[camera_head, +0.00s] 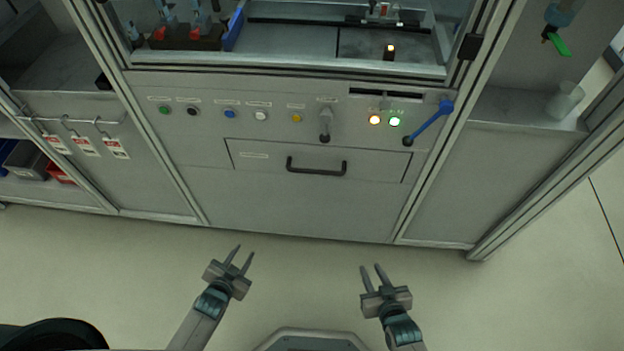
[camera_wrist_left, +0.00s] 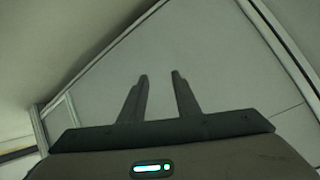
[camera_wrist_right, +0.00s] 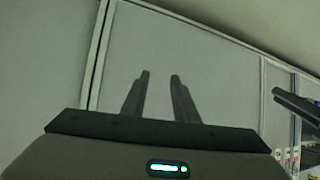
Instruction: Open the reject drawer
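The reject drawer (camera_head: 375,165) is a wide grey front panel in the machine's lower face. It sits flush with the panel around it, so it looks closed. Its black bar handle (camera_head: 317,170) is in the middle of the front. My left gripper (camera_head: 240,254) is open and empty, below and left of the handle in the head view. My right gripper (camera_head: 370,272) is open and empty, below and right of the handle. Both are apart from the machine. The wrist views show the left fingers (camera_wrist_left: 160,78) and right fingers (camera_wrist_right: 160,78) parted with nothing between them.
Above the drawer is a row of coloured buttons, a grey switch (camera_head: 325,122), lit lamps (camera_head: 394,121) and a blue lever (camera_head: 430,124). Red-and-white tags (camera_head: 86,146) hang at left. A clear cup (camera_head: 565,100) stands at right. The floor before the machine is clear.

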